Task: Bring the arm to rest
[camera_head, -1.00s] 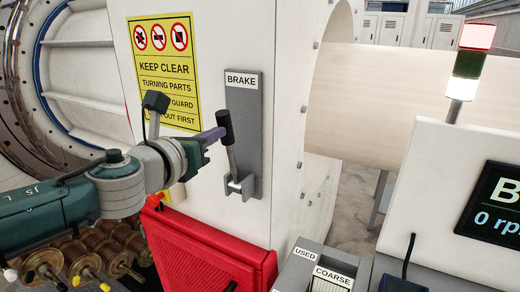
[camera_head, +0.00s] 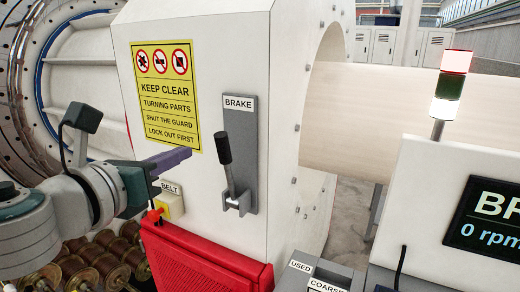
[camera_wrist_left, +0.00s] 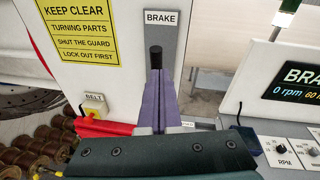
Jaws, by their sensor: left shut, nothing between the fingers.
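My left gripper (camera_head: 180,158) is at the left of the head view, shut and empty, its purple fingers pointing right. The black-knobbed brake lever (camera_head: 223,148) stands on its grey plate (camera_head: 247,150) under the BRAKE label, leaning a little left at its top. The fingertips are apart from the lever, to its left in the head view. In the left wrist view my shut fingers (camera_wrist_left: 160,100) point toward the brake plate and hide most of the lever; its black knob (camera_wrist_left: 155,57) shows just above them. My right gripper is not in view.
A yellow BELT switch (camera_head: 170,206) sits below my left gripper, above a red guard (camera_head: 205,260). A warning sign (camera_head: 165,95) is on the white housing. Several spools (camera_head: 105,262) lie lower left. A console screen (camera_head: 492,220) reading 0 rpm stands at right.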

